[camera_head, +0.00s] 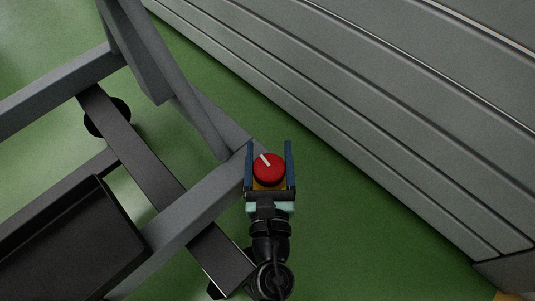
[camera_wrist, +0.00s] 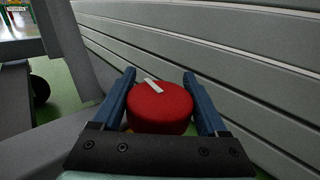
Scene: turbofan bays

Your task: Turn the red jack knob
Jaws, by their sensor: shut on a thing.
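The red jack knob (camera_head: 269,170) is round with a white mark on its top, and it sits at the corner of a grey frame. In the head view its white mark points to the upper left. My gripper (camera_head: 269,146) has its two blue fingers on either side of the knob, shut on it. In the wrist view the knob (camera_wrist: 159,107) stands between the fingers of my gripper (camera_wrist: 160,76), with its white mark on top also slanting to the upper left. A yellowish part shows just under the knob in the head view; the rest of its base is hidden.
A grey metal frame (camera_head: 190,225) with slanted struts lies to the left, with a dark box (camera_head: 70,245) on it and a black wheel (camera_head: 107,118). A grey ribbed wall (camera_head: 380,110) runs diagonally at the right. Green floor (camera_head: 350,235) lies open between them.

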